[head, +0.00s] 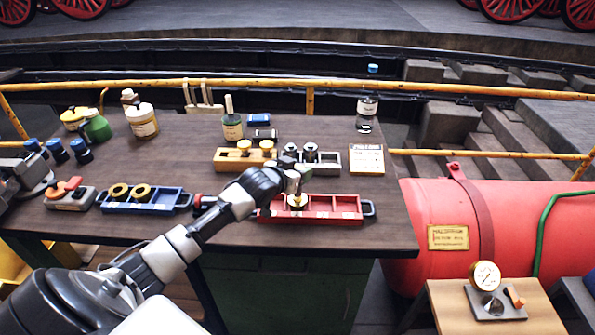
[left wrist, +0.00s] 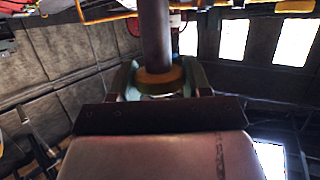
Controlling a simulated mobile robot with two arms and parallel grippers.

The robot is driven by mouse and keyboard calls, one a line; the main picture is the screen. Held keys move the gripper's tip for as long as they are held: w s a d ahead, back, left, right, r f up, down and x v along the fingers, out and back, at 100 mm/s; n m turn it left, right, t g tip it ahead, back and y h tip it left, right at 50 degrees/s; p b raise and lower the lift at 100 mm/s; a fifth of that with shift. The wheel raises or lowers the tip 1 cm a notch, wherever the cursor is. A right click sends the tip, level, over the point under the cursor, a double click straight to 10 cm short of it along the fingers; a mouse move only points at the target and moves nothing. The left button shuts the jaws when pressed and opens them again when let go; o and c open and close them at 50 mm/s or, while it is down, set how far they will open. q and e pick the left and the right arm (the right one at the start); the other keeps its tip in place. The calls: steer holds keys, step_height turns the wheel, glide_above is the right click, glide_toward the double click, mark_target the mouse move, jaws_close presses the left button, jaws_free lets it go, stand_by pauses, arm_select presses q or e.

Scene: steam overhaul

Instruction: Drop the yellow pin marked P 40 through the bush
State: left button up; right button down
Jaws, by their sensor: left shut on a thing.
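My left gripper (head: 292,180) is over the red tray (head: 335,208), its jaw pointing down. In the left wrist view, my left gripper (left wrist: 160,82) is shut on a pin with a dark shaft (left wrist: 155,35) and a yellow collar (left wrist: 160,77) between the fingers. No P 40 mark is legible. In the head view, a gold round part (head: 297,200) shows just below the gripper at the red tray; I cannot tell whether it is the pin's collar or a bush. The lower end of the pin is hidden. My right gripper is not in view.
A wooden block (head: 230,160) with yellow-topped pins and a grey block (head: 328,165) with metal-topped pins stand behind. A blue tray (head: 158,205) with gold rings is left. The tabletop's right front is clear.

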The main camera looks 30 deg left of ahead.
mark_target(297, 195)
arm_select(q)
steer(key=shift+f+b, duration=0.9)
steer(key=shift+f, duration=1.1)
steer(key=o, duration=1.4)
steer(key=shift+f, duration=0.15)
steer(key=shift+s, duration=0.1)
steer(key=b+v, duration=0.1)
steer(key=v, duration=0.9)
steer(key=shift+s+r, duration=0.25)
steer(key=shift+r, duration=0.05)
